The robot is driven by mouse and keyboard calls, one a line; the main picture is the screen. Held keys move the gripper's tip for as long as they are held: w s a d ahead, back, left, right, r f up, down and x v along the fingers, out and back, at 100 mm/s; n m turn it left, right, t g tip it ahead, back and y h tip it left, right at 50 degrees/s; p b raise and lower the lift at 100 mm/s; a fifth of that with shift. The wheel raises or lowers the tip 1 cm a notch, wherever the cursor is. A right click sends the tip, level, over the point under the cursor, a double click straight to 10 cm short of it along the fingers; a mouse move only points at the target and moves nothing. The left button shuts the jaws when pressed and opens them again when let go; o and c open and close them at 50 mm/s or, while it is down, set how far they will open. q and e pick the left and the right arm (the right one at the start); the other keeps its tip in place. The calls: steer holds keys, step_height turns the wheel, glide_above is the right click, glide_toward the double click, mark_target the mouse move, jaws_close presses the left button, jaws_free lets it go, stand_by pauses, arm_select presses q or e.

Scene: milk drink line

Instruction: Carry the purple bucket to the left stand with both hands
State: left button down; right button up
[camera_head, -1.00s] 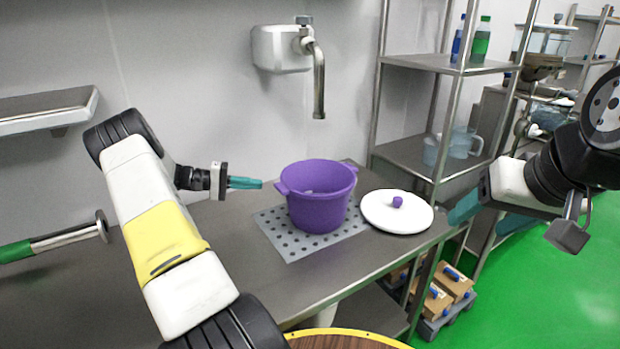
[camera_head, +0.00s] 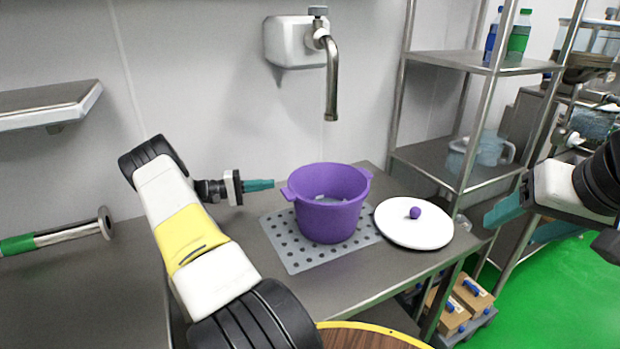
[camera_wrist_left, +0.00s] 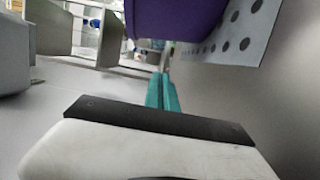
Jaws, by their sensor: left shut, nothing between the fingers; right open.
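The purple bucket (camera_head: 329,218) stands upright on a perforated grey mat (camera_head: 291,255) on the steel table. It has a small handle on each side and its lid is off. My left gripper (camera_head: 272,184) is shut and empty, its teal fingers pointing at the bucket's left handle with a small gap. In the left wrist view the gripper fingers (camera_wrist_left: 162,92) are together, with the bucket's purple wall (camera_wrist_left: 175,18) above them. My right gripper (camera_head: 507,222) is open and empty, to the right of the table and well away from the bucket. I cannot tell which surface is the left stand.
A white lid (camera_head: 412,232) with a purple knob lies right of the bucket. A tap (camera_head: 331,85) hangs above and behind it. A steel shelf rack (camera_head: 440,160) stands at the right. A wall shelf (camera_head: 50,102) is at the left.

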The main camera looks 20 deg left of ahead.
mark_target(299, 187)
arm_select(q)
steer(key=x, duration=0.8)
steer(key=shift+w+d, duration=0.2)
steer(key=shift+d, duration=0.05)
steer(key=d, duration=0.1)
steer(key=s+d, duration=0.1)
steer(key=shift+s+d, duration=0.2)
steer(key=shift+d, duration=0.05)
steer(key=shift+s+d, duration=0.4)
steer(key=shift+d, duration=0.15)
